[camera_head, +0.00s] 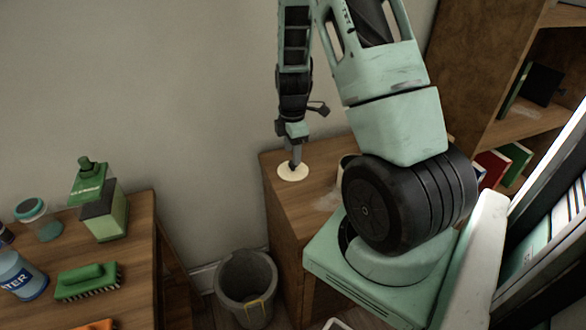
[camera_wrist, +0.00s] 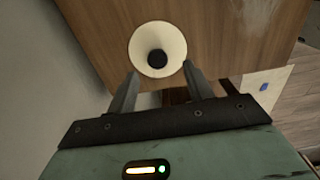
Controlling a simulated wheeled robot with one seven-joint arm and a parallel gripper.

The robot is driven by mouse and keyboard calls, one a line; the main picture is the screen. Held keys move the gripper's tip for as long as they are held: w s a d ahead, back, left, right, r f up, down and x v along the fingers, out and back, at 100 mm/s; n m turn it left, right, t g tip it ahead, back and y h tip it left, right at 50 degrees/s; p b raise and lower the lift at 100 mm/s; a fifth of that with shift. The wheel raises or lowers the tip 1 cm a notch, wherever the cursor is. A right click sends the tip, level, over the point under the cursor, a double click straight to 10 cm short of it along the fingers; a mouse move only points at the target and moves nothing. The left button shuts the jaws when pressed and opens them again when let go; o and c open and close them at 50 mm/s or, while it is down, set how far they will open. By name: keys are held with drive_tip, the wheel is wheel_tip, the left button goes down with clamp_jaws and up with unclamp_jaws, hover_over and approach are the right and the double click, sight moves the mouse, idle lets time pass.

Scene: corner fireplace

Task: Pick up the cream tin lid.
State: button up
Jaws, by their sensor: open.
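The cream tin lid (camera_head: 290,174) is a round, pale disc lying on top of a wooden cabinet (camera_head: 273,197), near its left edge. In the wrist view the lid (camera_wrist: 143,65) shows a dark round knob at its middle. My gripper (camera_head: 294,165) points down over the lid and hides part of it. In the wrist view my gripper (camera_wrist: 160,80) is open, with its two fingertips apart at the lid's near edge, one on each side. Nothing is held. I cannot tell the exact height of the fingertips above the lid.
A grey bin (camera_head: 246,290) stands on the floor left of the cabinet. A wooden table (camera_head: 135,240) at left holds a green bottle (camera_head: 103,212), a green brush (camera_head: 87,281) and a jar (camera_head: 38,220). A bookshelf (camera_head: 530,122) stands at right. A wall rises behind the cabinet.

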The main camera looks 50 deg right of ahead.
sight(293, 166)
drive_tip(key=shift+d+f, duration=0.2)
drive_tip(key=shift+f, duration=1.75)
drive_tip(key=c, duration=1.1)
drive_tip(key=shift+o, duration=0.2)
